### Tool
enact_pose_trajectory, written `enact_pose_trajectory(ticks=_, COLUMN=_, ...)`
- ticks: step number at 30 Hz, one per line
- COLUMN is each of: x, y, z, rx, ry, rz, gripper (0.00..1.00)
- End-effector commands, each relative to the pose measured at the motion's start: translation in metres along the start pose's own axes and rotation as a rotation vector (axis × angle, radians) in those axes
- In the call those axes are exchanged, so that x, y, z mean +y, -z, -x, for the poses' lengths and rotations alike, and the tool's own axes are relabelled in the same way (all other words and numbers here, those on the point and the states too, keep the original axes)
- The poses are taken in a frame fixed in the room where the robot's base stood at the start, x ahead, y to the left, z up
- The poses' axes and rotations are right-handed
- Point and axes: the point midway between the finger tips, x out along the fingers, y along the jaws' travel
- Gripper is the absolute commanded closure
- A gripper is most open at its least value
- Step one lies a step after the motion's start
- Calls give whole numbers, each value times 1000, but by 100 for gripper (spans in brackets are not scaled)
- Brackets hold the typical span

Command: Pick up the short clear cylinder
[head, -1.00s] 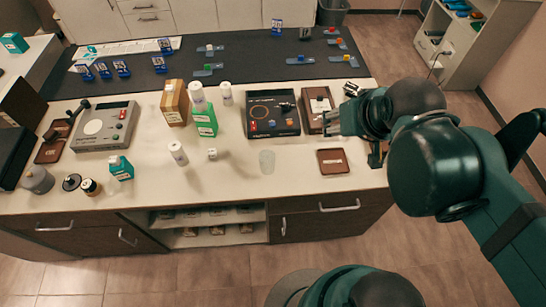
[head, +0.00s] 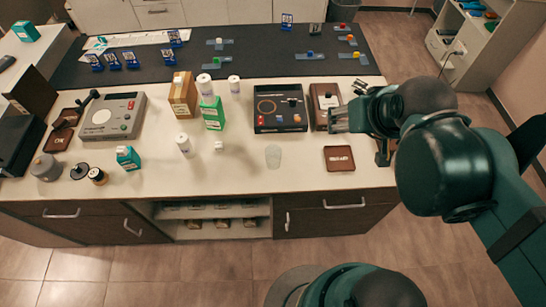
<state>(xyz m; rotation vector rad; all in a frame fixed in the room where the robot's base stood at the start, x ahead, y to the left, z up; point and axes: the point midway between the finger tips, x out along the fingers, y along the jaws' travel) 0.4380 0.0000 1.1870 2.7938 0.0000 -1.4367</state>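My gripper (head: 334,117) is at the right, above the counter and beside the dark brown box, up and to the right of the cylinder. It is apart from the cylinder. The fingers are small and seen from the side, so I cannot tell how far apart they are.
A brown square tray (head: 339,158) lies right of the cylinder. A black open box (head: 280,108) sits behind it. The counter around the cylinder is clear.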

Motion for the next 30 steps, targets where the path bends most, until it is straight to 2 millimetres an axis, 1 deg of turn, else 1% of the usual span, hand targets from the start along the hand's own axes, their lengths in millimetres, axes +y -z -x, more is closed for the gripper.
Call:
enact_pose_trajectory(ticks=8, x=-1, y=0, z=-1, rx=-2, ry=1, rz=-6, gripper=47)
enact_pose_trajectory(ticks=14, x=-5, y=3, z=-7, rx=-20, ry=7, rz=-58, gripper=47)
enact_pose_trajectory(ticks=20, x=-16, y=6, z=-21, rx=-63, ry=14, rz=-178, gripper=47)
enact_pose_trajectory(ticks=30, x=-40, y=12, z=-53, rx=-160, ry=5, rz=-442, gripper=47)
